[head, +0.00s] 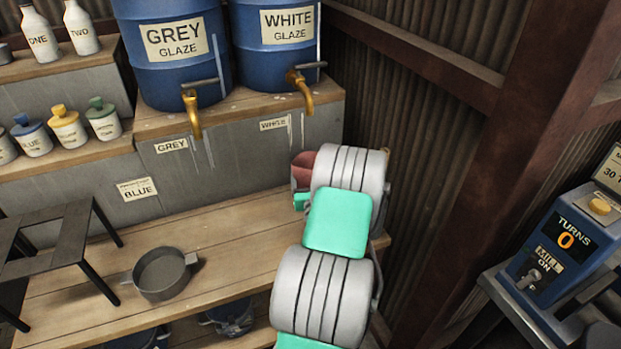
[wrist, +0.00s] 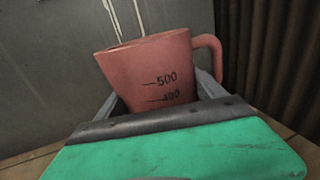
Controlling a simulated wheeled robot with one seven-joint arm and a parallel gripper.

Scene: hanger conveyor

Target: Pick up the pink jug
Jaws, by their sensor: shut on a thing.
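The pink jug (wrist: 152,70) stands upright between my gripper's fingers (wrist: 160,92) in the wrist view. It has black marks reading 500 and 400, and its handle is on the right. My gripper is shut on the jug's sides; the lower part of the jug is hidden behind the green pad. In the head view only a dark pink bit of the jug (head: 302,168) shows to the left of my arm, near the right end of the wooden bench. I cannot tell whether the jug touches the bench.
Blue grey-glaze (head: 175,50) and white-glaze (head: 275,42) barrels with brass taps stand on the shelf behind. A grey pan (head: 163,273) and a dark metal stand (head: 62,245) are on the bench (head: 232,262) to the left. A corrugated wall (head: 415,120) and a mill control box (head: 560,245) are right.

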